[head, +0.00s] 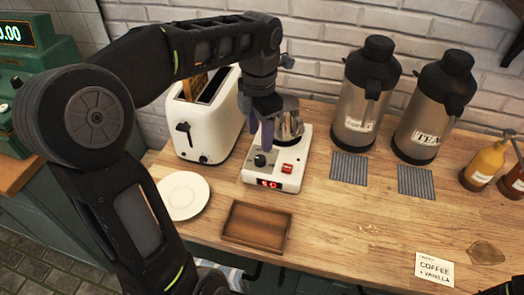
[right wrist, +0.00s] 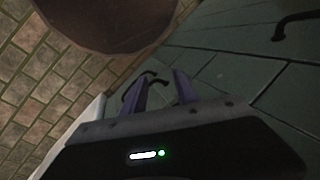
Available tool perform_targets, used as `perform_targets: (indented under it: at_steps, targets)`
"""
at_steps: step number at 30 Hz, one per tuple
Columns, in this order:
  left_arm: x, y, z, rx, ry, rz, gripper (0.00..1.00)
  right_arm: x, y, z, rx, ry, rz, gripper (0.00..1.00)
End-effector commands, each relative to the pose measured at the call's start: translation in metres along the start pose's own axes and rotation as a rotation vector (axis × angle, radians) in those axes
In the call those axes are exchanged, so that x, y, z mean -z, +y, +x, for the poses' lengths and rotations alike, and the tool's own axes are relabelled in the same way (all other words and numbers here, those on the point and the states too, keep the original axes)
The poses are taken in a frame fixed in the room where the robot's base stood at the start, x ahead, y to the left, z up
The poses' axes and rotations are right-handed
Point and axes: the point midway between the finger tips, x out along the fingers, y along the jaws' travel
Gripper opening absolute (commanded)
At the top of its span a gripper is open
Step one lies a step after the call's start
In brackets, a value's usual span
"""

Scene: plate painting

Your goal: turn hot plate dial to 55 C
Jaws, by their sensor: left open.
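The white hot plate (head: 253,176) stands on the wooden counter, with a dark dial (head: 260,160) on its front, a red switch (head: 287,168) to the right and a small red display (head: 268,184) too small to read surely. A shiny metal vessel (head: 290,125) sits on top, partly hidden by my left arm. My left gripper (head: 261,141) is open and points down, its purple fingers just above and around the dial; I cannot tell whether they touch it. My right gripper (right wrist: 160,88) has its purple fingers apart, empty, facing green cabinet fronts below the counter.
A white toaster (head: 207,125) stands left of the hot plate. A white plate (head: 183,195) and a brown tray (head: 256,226) lie in front. Two flasks (head: 362,100) (head: 431,110) stand at the back right. A card (head: 433,269) and syrup bottles (head: 484,164) are at the right.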

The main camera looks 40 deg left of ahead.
Motion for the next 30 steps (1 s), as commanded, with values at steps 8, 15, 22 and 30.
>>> perform_targets:
  at_steps: [8,15,22,30]
  targets:
    - [0.001,0.0,0.022,0.002,0.003,0.001,0.5,0.0,-0.001,-0.003,-0.001,0.0,0.001,0.35]
    - [0.001,-0.001,0.059,0.003,0.004,0.001,0.5,-0.001,-0.003,-0.009,-0.003,-0.002,0.002,0.35]
    - [0.0,0.0,0.077,0.002,0.0,0.002,0.5,-0.001,-0.003,-0.01,-0.004,-0.002,0.003,0.35]
    - [0.0,0.0,0.078,0.001,-0.001,0.001,0.47,-0.001,-0.003,-0.01,-0.004,-0.002,0.003,0.35]
